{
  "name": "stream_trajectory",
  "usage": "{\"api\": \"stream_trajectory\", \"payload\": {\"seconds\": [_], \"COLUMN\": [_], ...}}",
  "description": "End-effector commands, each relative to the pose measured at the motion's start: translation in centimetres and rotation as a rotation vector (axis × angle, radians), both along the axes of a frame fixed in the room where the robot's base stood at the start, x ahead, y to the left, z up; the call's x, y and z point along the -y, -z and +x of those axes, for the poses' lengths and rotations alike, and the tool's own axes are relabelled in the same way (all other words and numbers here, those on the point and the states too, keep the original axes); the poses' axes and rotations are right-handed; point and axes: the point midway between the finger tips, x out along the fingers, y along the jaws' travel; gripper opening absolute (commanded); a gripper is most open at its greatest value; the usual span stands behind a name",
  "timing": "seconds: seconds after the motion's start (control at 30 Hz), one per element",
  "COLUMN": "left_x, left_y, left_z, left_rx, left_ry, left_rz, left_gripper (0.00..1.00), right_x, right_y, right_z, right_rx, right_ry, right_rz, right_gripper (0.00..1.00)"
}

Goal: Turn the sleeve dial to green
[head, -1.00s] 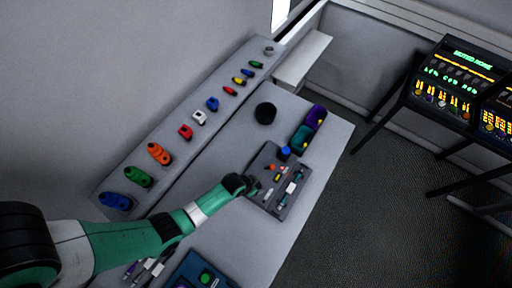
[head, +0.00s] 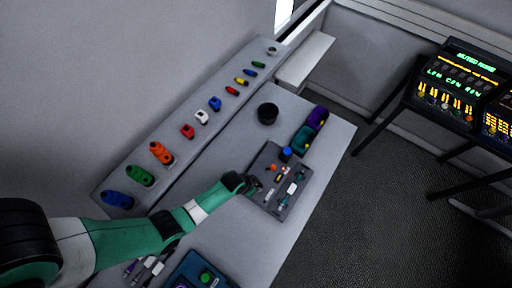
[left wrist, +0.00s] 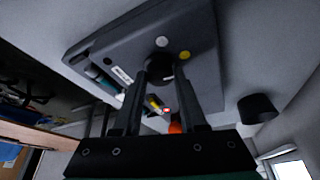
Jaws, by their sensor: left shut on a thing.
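A dark grey panel (head: 267,202) lies on the table in the head view, and its edge fills the top of the left wrist view (left wrist: 95,47). A round black dial (left wrist: 160,68) sits on it, with a white dot (left wrist: 162,42) and a yellow dot (left wrist: 184,54) beside it. My left gripper (left wrist: 161,78) is shut on the dial, a finger on either side. No green dot shows; part of the panel around the dial is hidden by the fingers. In the head view my left gripper (head: 254,187) covers the dial. My right gripper is not in view.
An orange knob (head: 273,167) and a blue knob (head: 286,153) stand on the panel's far part. A black round container (head: 267,113), teal and purple connectors (head: 301,138) and a row of coloured plugs on a long rail (head: 109,187) are nearby. A dark blue box (head: 186,268) lies at the front.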

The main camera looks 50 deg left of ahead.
Motion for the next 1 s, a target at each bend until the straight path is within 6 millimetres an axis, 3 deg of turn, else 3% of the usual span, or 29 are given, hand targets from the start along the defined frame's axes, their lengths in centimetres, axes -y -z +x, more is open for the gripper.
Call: {"api": "stream_trajectory", "payload": {"seconds": [1.0], "left_x": [-0.8], "left_y": [0.2], "left_z": [0.4], "left_rx": [-0.001], "left_ry": [0.838], "left_rz": [0.000], "left_gripper": [0.00], "right_x": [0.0], "right_y": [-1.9], "right_z": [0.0], "right_rx": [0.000], "right_ry": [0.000], "right_rz": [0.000], "right_gripper": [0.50]}}
